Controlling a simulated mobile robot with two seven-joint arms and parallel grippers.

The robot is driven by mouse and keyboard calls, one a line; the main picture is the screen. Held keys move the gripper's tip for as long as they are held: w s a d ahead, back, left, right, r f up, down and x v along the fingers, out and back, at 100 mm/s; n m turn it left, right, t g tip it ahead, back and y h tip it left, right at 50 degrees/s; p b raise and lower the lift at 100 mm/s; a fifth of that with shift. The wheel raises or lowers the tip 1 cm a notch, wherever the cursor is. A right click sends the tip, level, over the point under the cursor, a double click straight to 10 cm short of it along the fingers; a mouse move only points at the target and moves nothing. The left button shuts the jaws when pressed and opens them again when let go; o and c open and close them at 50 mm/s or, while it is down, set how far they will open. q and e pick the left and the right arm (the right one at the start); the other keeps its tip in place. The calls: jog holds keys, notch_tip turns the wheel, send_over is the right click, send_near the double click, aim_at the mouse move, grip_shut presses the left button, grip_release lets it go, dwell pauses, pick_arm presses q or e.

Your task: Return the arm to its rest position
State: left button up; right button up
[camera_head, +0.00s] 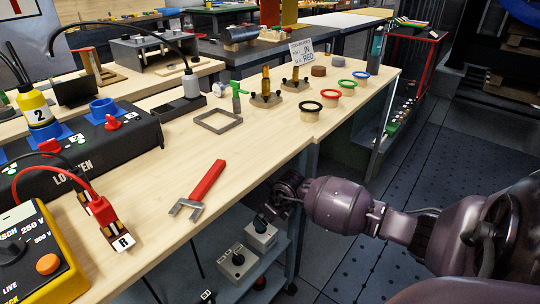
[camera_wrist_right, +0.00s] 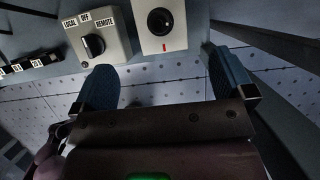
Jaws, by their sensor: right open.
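My right arm (camera_head: 340,204) comes in from the right in the head view, beside the long wooden bench. Its right gripper (camera_head: 266,211) hangs just off the bench's front edge, above the lower shelf. In the wrist view the right gripper (camera_wrist_right: 165,85) has its two blue-grey fingers wide apart, with nothing between them. Beyond the fingers are a grey switch box (camera_wrist_right: 112,52) marked LOCAL, OFF, REMOTE and a second grey box (camera_wrist_right: 178,42) with a round black knob. My left gripper is not in view.
The wooden bench (camera_head: 150,215) carries a red-handled wrench (camera_head: 208,180), a square frame (camera_head: 219,121) and several coloured rings on stands. The lower shelf (camera_head: 275,268) holds the boxes under the bench edge. Open dark floor (camera_head: 410,165) lies right of the bench.

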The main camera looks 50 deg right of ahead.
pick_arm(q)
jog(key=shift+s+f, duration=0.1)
pick_arm(e)
jog(key=shift+s+r, duration=0.1)
dwell(0.5)
